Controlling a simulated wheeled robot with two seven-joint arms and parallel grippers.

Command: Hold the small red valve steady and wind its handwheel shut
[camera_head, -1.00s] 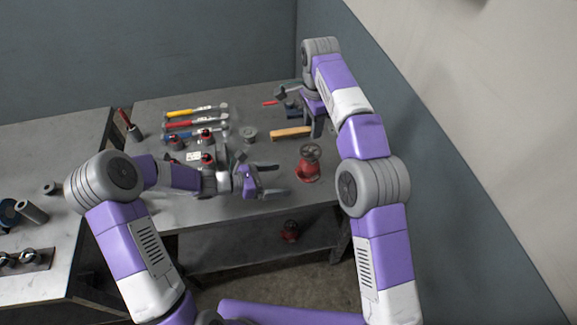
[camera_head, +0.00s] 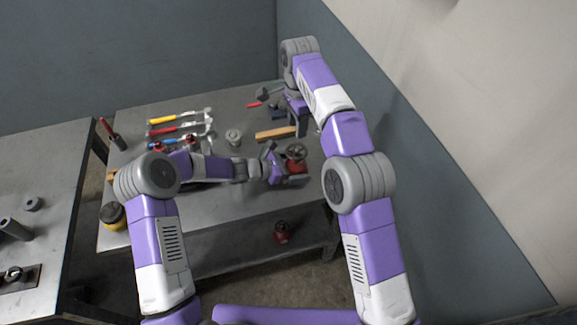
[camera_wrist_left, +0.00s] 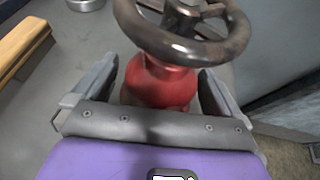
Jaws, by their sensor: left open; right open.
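A red valve (camera_head: 297,167) with a dark handwheel (camera_head: 296,151) on top stands upright on the bench, near its front right. My left gripper (camera_head: 287,166) is at the valve, low beneath the wheel. In the left wrist view its fingers (camera_wrist_left: 160,80) are open, one on each side of the red body (camera_wrist_left: 160,84), with the handwheel (camera_wrist_left: 182,45) above them. I cannot tell whether either finger touches. My right gripper (camera_head: 300,122) is open, pointing down behind the valve and apart from it. A second red valve (camera_head: 282,232) sits on the lower shelf.
A wooden bar (camera_head: 276,133) lies behind the valve, close to my right gripper. Tools with yellow (camera_head: 175,119) and red (camera_head: 178,130) handles lie at the back left of the bench (camera_head: 230,195). A grey round part (camera_head: 233,137) stands mid-bench. A wall bounds the right side.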

